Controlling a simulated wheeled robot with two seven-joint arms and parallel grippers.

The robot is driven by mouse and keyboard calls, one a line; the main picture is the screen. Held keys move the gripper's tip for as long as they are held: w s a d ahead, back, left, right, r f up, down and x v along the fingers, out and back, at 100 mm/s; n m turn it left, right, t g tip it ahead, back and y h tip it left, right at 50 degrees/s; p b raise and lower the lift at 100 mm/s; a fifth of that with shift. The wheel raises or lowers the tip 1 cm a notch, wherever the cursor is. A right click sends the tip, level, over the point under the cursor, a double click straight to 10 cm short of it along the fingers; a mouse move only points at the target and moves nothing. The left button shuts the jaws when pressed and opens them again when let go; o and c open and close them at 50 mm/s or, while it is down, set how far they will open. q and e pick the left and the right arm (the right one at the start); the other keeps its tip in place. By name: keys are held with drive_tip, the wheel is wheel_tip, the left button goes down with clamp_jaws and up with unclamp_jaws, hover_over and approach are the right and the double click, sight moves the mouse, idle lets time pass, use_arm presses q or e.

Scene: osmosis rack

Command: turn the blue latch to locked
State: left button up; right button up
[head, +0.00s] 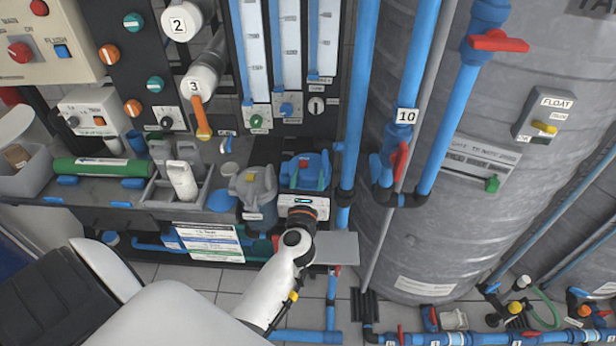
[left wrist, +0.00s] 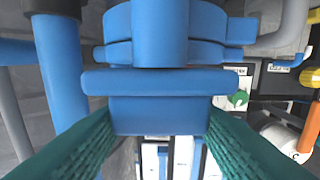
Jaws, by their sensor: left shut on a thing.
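In the left wrist view a blue part with a wide crossbar (left wrist: 160,82) and a block below it fills the middle; it appears to be the blue latch. The teal finger pads of my left gripper (left wrist: 160,122) press on the block from both sides. In the head view my left gripper (head: 303,190) reaches up to a blue housing (head: 316,168) with a red spot on the bench's front edge. The wrist hides the fingertips and most of the latch there. I cannot tell the latch's angle. My right gripper is not in view.
A grey canister (head: 253,190) stands close to the left of my gripper. A blue vertical pipe (head: 356,110) runs close to its right, before a large grey tank (head: 440,240). A flowmeter panel (head: 285,60) rises behind. Open floor shows below the bench.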

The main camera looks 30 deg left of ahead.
use_arm(q)
drive_tip(key=shift+o, duration=0.2)
drive_tip(key=m+t+h+p, duration=0.1)
drive_tip(key=h, duration=0.1)
drive_tip(key=m+h, duration=0.2)
drive_tip(key=shift+a+r+t+p, duration=0.1)
drive_tip(key=shift+r+t+p, duration=0.05)
drive_tip(key=shift+t+p, duration=0.25)
drive_tip(key=m+h, duration=0.2)
drive_tip(key=h, duration=0.2)
drive_tip(key=m+h, duration=0.1)
drive_tip(key=h, duration=0.1)
drive_tip(key=shift+f+m+b, duration=0.2)
drive_tip(key=shift+m+b, duration=0.1)
drive_tip(key=m+h+b, duration=0.2)
drive_tip(key=h, duration=0.2)
drive_tip(key=shift+f+m, duration=0.1)
drive_tip(key=shift+m, duration=0.3)
drive_tip(key=m+g+h+b, duration=0.3)
drive_tip(key=h, duration=0.2)
drive_tip(key=shift+w+m, duration=0.1)
drive_tip(key=shift+m, duration=0.2)
drive_tip(key=shift+m+g+h+b, duration=1.6)
drive_tip(key=shift+m+g+h, duration=0.5)
drive_tip(key=shift+g+h, duration=0.3)
drive_tip(key=shift+c, duration=0.2)
drive_tip(key=shift+o, duration=0.2)
drive_tip(key=shift+r+g, duration=0.2)
drive_tip(key=shift+g, duration=0.1)
